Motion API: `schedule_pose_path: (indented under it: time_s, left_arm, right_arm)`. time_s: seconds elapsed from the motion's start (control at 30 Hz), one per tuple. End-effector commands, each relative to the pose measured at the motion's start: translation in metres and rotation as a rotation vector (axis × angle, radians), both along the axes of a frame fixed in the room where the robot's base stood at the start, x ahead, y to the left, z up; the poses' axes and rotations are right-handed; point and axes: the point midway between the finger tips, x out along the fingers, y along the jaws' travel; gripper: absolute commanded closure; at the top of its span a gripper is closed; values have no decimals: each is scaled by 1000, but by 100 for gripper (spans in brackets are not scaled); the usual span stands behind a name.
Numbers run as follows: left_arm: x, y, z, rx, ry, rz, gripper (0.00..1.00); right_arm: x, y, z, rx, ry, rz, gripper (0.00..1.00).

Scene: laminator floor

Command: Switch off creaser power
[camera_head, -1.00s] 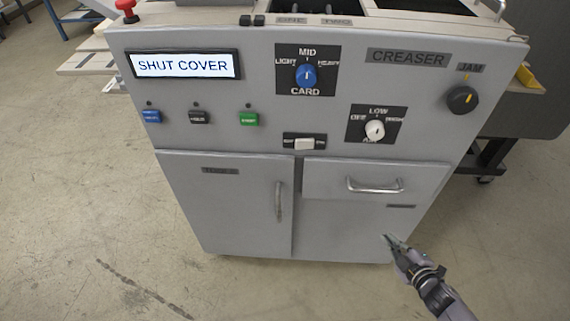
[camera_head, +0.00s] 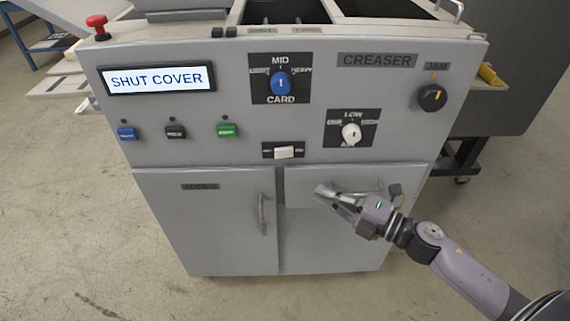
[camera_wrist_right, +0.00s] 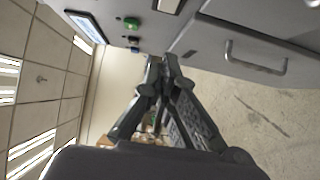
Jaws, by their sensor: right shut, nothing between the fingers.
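The grey creaser (camera_head: 230,120) fills the middle of the head view. Its screen (camera_head: 157,79) reads "SHUT COVER". A white rocker switch (camera_head: 284,152) on a black plate sits low on the front panel, above the cupboard and drawer; part of it also shows at the top of the right wrist view (camera_wrist_right: 168,5). My right gripper (camera_head: 318,193) is shut and empty, in front of the drawer, below and right of the rocker and apart from it. In the right wrist view its fingertips (camera_wrist_right: 163,62) meet. My left gripper is not in view.
Nearby controls are the blue card knob (camera_head: 280,84), white air knob (camera_head: 351,133), black jam knob (camera_head: 432,97) and green button (camera_head: 227,131). A red mushroom button (camera_head: 97,26) stands at the top left. The drawer handle (camera_wrist_right: 255,60) and cupboard handle (camera_head: 263,214) stick out.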

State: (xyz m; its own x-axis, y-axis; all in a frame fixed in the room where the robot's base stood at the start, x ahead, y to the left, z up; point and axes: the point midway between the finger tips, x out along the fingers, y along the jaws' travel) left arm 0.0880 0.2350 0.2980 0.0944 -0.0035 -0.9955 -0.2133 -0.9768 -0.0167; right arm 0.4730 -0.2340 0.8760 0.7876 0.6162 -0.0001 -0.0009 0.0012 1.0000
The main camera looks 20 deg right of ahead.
Motion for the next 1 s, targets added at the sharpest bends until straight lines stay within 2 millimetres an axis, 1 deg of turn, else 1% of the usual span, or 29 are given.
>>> schedule_pose_path:
  time_s: [0.17, 0.27, 0.63, 0.7, 0.8, 1.0]
  left_arm:
    - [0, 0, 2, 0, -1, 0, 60]
    - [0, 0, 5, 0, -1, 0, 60]
    - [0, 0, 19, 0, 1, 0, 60]
    - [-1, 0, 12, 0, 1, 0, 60]
    - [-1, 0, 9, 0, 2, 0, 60]
    - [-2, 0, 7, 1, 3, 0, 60]
  right_arm:
    - [13, 9, 2, 2, -2, -1, 100]
    - [26, 19, 3, 2, -4, -1, 100]
    - [82, 63, 4, 2, -3, -1, 100]
    - [93, 59, -1, 0, -3, -3, 100]
    - [105, 57, -1, 0, -2, -3, 100]
    - [117, 56, -1, 2, 1, -1, 100]
